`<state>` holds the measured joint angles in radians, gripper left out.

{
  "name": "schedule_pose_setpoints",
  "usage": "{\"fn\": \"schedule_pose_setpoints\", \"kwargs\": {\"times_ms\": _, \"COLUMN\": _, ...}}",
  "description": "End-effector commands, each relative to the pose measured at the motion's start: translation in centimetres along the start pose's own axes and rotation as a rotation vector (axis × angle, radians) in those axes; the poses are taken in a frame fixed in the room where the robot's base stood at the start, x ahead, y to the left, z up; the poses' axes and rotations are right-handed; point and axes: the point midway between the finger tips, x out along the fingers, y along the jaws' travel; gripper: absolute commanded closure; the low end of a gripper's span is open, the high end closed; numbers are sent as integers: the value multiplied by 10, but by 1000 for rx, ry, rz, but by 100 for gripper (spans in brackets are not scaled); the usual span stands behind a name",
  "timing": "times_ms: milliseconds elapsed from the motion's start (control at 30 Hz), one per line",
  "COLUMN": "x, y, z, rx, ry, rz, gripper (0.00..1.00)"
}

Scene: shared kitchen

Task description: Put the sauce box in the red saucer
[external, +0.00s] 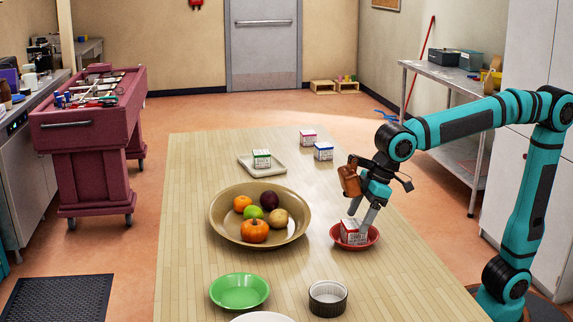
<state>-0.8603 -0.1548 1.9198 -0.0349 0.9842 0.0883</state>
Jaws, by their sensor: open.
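A small white box with red markings (353,233), which looks like the sauce box, sits in the red saucer (372,241) on the right side of the table. It appears slightly tilted. My gripper (363,213) points down over the saucer with its jaws open. Its fingertips are at the top of the box, one in front of its right side. Whether they touch the box cannot be told from this view.
A bowl (220,226) of fruit and vegetables stands left of the saucer. A green dish (239,291) and a ribbed ramekin (328,299) are nearer. A green-marked box (262,158) sits on a white tray (279,169); pink-marked (308,137) and blue-marked (323,151) boxes stand behind.

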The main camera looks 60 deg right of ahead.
Motion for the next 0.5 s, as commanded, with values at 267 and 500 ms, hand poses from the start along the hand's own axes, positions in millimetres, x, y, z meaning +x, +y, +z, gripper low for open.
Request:
{"fn": "schedule_pose_setpoints", "kwargs": {"times_ms": 267, "x": -51, "y": 0, "z": 0, "rx": 0, "ry": 2, "rz": 0, "gripper": 25}}
{"fn": "schedule_pose_setpoints", "kwargs": {"times_ms": 500, "x": -73, "y": 0, "z": 0, "rx": 0, "ry": 0, "rz": 0, "gripper": 25}}
